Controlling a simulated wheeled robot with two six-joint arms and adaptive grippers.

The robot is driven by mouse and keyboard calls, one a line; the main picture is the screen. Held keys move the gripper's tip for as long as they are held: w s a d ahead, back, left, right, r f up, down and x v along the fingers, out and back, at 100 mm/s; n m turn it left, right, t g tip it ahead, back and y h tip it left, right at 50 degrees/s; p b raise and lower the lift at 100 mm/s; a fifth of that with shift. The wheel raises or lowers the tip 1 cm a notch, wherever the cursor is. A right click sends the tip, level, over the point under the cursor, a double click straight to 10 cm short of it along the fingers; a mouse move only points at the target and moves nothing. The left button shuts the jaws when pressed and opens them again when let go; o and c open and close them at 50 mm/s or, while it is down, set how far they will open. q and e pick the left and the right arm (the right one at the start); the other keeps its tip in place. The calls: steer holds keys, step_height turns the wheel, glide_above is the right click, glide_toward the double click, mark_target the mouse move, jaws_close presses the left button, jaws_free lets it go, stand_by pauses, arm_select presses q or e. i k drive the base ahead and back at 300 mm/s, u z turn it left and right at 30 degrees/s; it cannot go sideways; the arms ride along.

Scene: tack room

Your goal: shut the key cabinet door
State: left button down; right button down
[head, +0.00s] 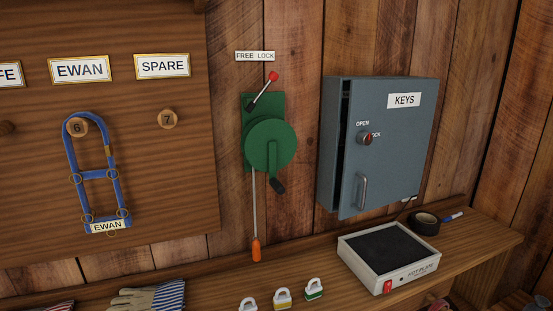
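The grey-blue key cabinet (328,150) hangs on the plank wall at the right of the head view. Its door (402,150) carries a KEYS label (404,100). The door stands slightly ajar, with a dark gap along its left edge. A bar handle (361,192) sits low on the door's left side. Above it is a small round red-marked knob (367,138) near the word OPEN; a second word is partly hidden by the knob. The inside of the cabinet is hidden. Neither of my grippers is in view.
A hot plate (388,248) stands on the wooden shelf below the cabinet, beside black tape (425,223). A green crank winch (270,145) is on the wall to the left. Several small padlocks (282,298) and a striped glove (155,297) lie at the front.

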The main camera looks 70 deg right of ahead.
mark_target(399, 114)
steer(key=u, duration=0.2)
steer(key=k, duration=1.1)
steer(key=z, duration=1.15)
